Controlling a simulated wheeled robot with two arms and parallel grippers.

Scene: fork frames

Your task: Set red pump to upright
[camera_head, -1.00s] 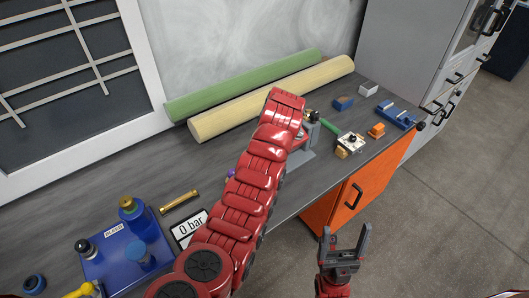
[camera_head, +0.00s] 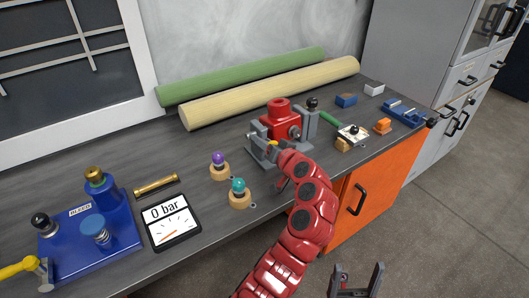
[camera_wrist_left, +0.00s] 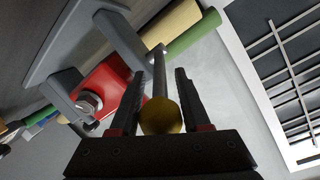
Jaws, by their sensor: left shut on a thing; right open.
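The red pump (camera_head: 279,121) sits in a grey stand (camera_head: 310,126) on the workbench. Its round red top faces up in the head view. In the left wrist view the pump (camera_wrist_left: 112,82) is a red block with a metal nut, framed by grey brackets. My left gripper (camera_head: 268,147) is at the pump's near side, partly hidden by my arm. In the left wrist view its fingers (camera_wrist_left: 158,88) are shut on a grey rod with a yellow ball end (camera_wrist_left: 161,116). My right gripper (camera_head: 358,278) is open and empty at the bottom, in front of the bench.
Purple (camera_head: 219,160) and teal (camera_head: 238,187) knobs stand on wooden bases left of the pump. A gauge reading 0 bar (camera_head: 171,222) and a blue bleed unit (camera_head: 90,235) are further left. Foam rolls (camera_head: 270,92) lie behind. Small blocks and a blue clamp (camera_head: 404,113) are right.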

